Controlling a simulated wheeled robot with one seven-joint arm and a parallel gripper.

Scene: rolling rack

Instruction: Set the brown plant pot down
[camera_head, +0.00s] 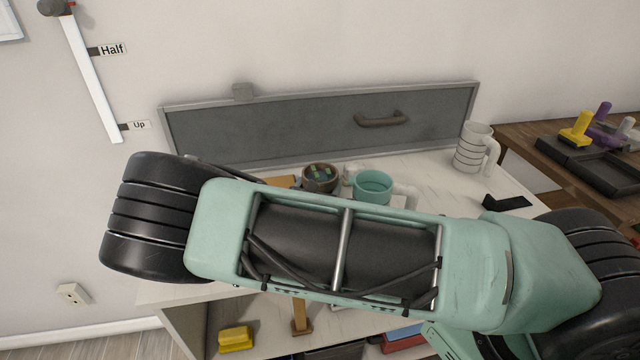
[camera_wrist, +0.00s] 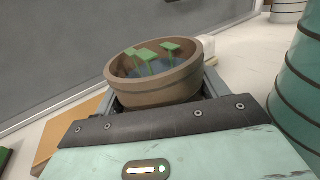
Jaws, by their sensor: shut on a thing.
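The brown plant pot (camera_head: 320,176) shows in the head view just beyond my arm, over the white worktop (camera_head: 432,171). In the wrist view the pot (camera_wrist: 155,88) is upright or nearly so, with small green-topped plants and dark fill inside. My gripper (camera_wrist: 164,97) is shut on the pot, with a grey finger at each side. The pot's base is hidden, so I cannot tell whether it touches the worktop. My arm covers most of the gripper in the head view.
A teal mug (camera_head: 373,187) stands close right of the pot; a white ringed mug (camera_head: 472,147) is farther right. An orange-brown board (camera_head: 281,181) lies left of the pot. A grey back panel (camera_head: 300,128) with a handle rises behind. Clear worktop shows between the mugs.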

